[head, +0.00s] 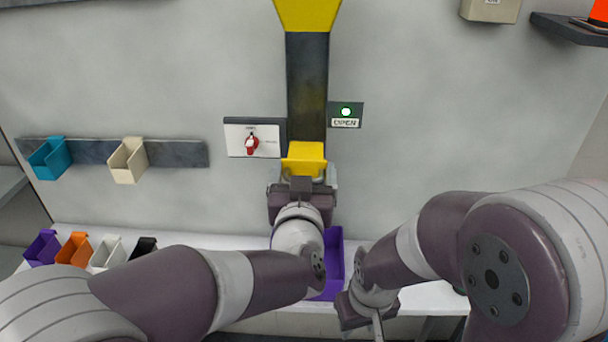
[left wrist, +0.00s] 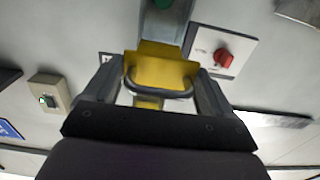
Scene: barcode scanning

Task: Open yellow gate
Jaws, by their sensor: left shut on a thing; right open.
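The yellow gate (head: 304,156) sits at the lower end of a dark vertical chute (head: 307,85) on the wall. In the left wrist view the yellow gate (left wrist: 162,70) has a grey bar handle (left wrist: 158,92) across its front. My left gripper (head: 303,178) is at the gate, with its fingers on both sides of the handle, shut on it. The fingertips are partly hidden in the head view. My right gripper (head: 376,328) is low near the shelf's front edge, open and away from the gate; the picture's bottom edge cuts it off.
A white panel with a red knob (head: 252,144) is left of the chute. A purple tray (head: 334,262) lies below, partly behind my left arm. Several coloured holders, including an orange one (head: 75,249), stand at left.

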